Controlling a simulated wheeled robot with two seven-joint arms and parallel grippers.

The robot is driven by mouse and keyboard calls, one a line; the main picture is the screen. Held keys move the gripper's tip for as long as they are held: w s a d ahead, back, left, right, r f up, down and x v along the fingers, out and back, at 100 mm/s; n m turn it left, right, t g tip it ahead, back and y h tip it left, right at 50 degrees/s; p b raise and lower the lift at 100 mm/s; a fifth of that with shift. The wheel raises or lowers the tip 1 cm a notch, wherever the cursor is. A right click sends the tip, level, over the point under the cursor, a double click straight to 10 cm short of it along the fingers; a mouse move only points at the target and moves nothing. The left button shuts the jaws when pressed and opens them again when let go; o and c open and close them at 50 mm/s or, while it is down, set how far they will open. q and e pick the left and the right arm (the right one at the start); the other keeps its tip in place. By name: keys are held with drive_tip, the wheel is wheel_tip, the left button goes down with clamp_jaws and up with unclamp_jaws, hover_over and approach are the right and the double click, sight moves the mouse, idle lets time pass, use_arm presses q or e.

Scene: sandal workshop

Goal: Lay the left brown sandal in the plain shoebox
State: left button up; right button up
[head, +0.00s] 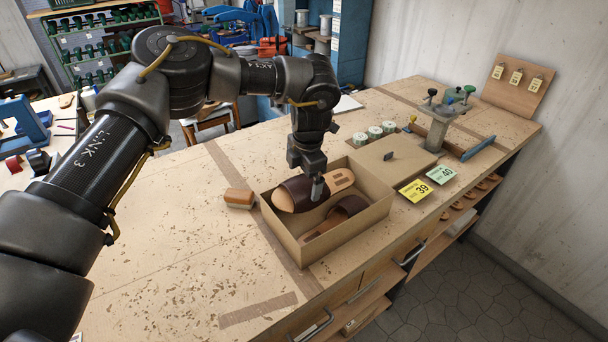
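The plain cardboard shoebox (345,250) stands open on the workbench. One brown sandal (340,179), with a dark brown strap and tan sole, is at its back left, tilted, its toe overlapping the left rim. My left gripper (318,190) points down at this sandal's strap and appears shut on it; the fingers are partly hidden. A second brown sandal (350,206) lies in the box, to the front right of the first. I cannot tell whether the held sandal touches the box floor. My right gripper is out of view.
A tan block (239,198) lies left of the box. A yellow card 39 (415,190) and a green card 40 (440,173) lie to the right.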

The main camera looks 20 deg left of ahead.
use_arm(q)
drive_tip(key=shift+r, duration=0.95)
wheel_tip(320, 180, up, 11)
drive_tip(key=s+d+b, duration=0.1)
drive_tip(key=b, duration=0.1)
drive_tip(key=shift+s+r, duration=0.15)
drive_tip(key=shift+d, duration=0.1)
